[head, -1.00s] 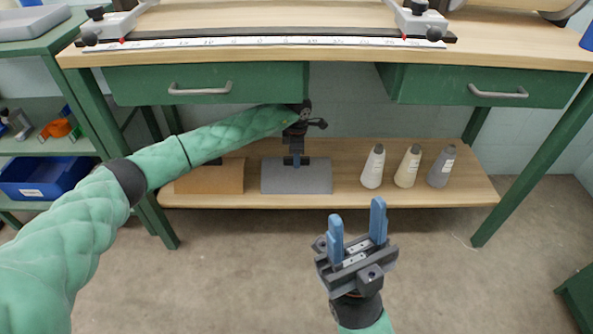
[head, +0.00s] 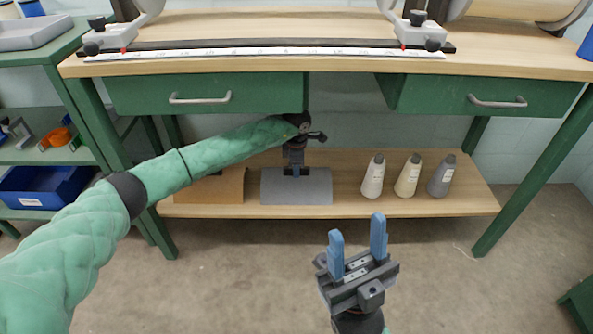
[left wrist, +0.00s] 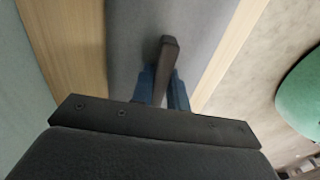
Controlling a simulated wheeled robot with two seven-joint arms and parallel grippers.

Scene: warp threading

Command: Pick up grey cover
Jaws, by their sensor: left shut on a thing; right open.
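The grey cover (head: 313,190) is a flat grey slab on the lower wooden shelf, beside a brown box. My left gripper (head: 296,172) reaches down onto it from above. In the left wrist view the blue fingers (left wrist: 163,88) are shut on a dark upright handle (left wrist: 168,50) of the grey cover (left wrist: 205,25). The cover appears to rest on the shelf; what lies under it is hidden. My right gripper (head: 357,245) is open and empty, in front of the shelf over the floor.
A brown box (head: 228,190) stands left of the cover. Three cone-shaped bottles or spools (head: 407,176) stand to the right on the shelf (head: 470,190). Green drawers (head: 210,93) hang just above my left arm. A blue bin (head: 45,188) sits in the left rack.

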